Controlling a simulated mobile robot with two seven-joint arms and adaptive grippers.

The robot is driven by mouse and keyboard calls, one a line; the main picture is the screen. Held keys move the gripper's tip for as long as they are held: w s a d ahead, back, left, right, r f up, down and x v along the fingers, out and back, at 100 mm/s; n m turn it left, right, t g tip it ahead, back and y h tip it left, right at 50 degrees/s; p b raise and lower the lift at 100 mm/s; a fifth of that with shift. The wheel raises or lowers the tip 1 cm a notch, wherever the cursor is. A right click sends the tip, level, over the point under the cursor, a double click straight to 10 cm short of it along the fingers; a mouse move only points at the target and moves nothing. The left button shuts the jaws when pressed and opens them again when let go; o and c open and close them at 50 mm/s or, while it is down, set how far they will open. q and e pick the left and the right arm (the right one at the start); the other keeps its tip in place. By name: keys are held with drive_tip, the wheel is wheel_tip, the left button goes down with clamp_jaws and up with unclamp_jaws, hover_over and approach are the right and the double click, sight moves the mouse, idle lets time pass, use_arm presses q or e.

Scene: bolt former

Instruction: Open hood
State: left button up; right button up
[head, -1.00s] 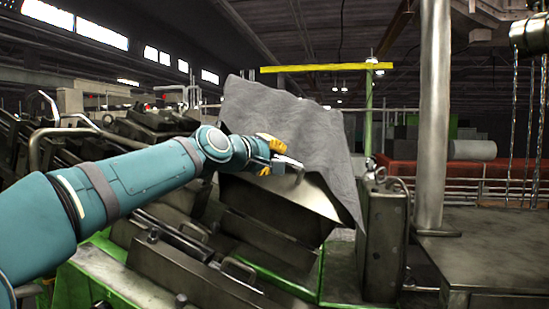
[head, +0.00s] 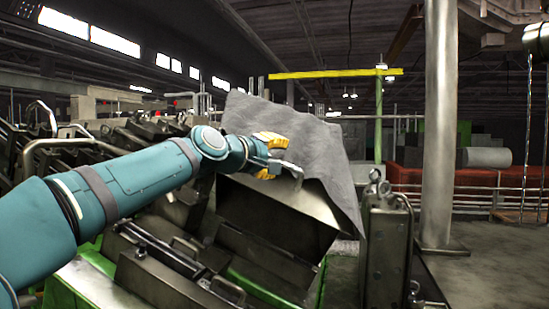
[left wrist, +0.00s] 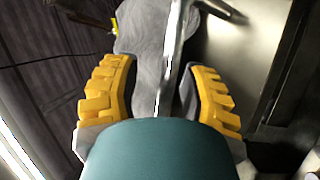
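The hood (head: 310,200) is a metal box with a rough grey top, tilted, in the middle of the head view. A curved metal handle (head: 294,172) sits on its near side. My left gripper (head: 281,154), with yellow finger pads, is at this handle. In the left wrist view the handle bar (left wrist: 172,55) runs between my two spread fingers, with gaps on both sides. The gripper looks open around the bar, not clamped on it. The grey top (left wrist: 140,40) lies beyond. My right gripper is not in view.
Dark machine blocks with handles (head: 165,265) and green framing lie below the hood. A metal unit (head: 388,245) stands close to its right, beside a tall pillar (head: 437,130). Several bent rails (head: 60,140) are at the left. Open floor shows at the right.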

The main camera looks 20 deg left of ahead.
use_arm(q)
drive_tip(key=shift+w+f, duration=0.15)
drive_tip(key=v, duration=1.2)
